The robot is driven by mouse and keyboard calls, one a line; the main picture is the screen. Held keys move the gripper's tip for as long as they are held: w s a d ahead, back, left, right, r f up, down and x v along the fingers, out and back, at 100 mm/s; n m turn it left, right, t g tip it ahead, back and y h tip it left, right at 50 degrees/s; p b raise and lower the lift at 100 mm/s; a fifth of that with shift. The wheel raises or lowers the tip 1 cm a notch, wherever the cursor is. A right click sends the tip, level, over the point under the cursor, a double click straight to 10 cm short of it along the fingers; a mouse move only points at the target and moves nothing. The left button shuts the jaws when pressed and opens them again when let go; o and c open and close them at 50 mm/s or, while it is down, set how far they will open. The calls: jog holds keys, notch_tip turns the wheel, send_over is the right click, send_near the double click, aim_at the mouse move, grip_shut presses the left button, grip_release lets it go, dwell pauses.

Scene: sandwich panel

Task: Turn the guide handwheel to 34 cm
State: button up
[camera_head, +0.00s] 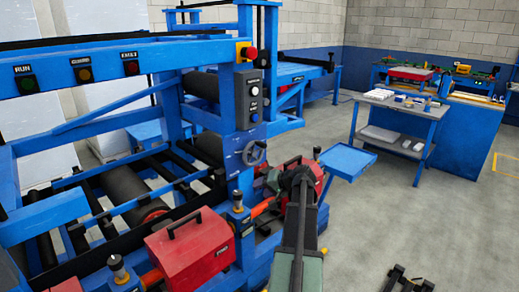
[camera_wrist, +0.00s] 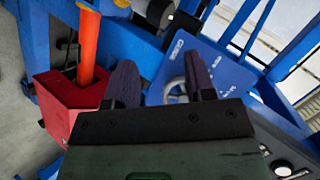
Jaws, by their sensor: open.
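The guide handwheel (camera_head: 253,152) is a small grey wheel on the blue panel of the machine's post, below the button box. In the wrist view part of a light grey ring, apparently the handwheel (camera_wrist: 174,86), shows between my two fingers, close to the right one, which hides the rest. My gripper (camera_wrist: 161,85) is open, with nothing held between its dark fingers. In the head view my gripper (camera_head: 270,181) is just right of and below the handwheel. Contact with the wheel cannot be told. A blue plate (camera_wrist: 222,72) with white marks lies behind the right finger; its numbers are unreadable.
Red housings (camera_head: 190,246) with orange parts stand close to my arm; one red box (camera_wrist: 72,105) and an orange tube (camera_wrist: 88,45) show left in the wrist view. A blue tray (camera_head: 348,161) is right of my gripper. Floor at the right is largely free.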

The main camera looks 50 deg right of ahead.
jog(key=s+d+r+m+t+h, duration=0.1)
jog(key=s+d+r+t+h, duration=0.2)
jog(key=d, duration=0.5)
jog(key=t+h, duration=0.1)
jog(key=t, duration=0.2)
send_near(265, 146)
jog(key=w, duration=0.4)
jog(key=w+d, duration=0.1)
jog(key=w, duration=0.6)
jog(key=shift+w+d+f, duration=0.35)
jog(key=shift+w, duration=0.05)
grip_shut()
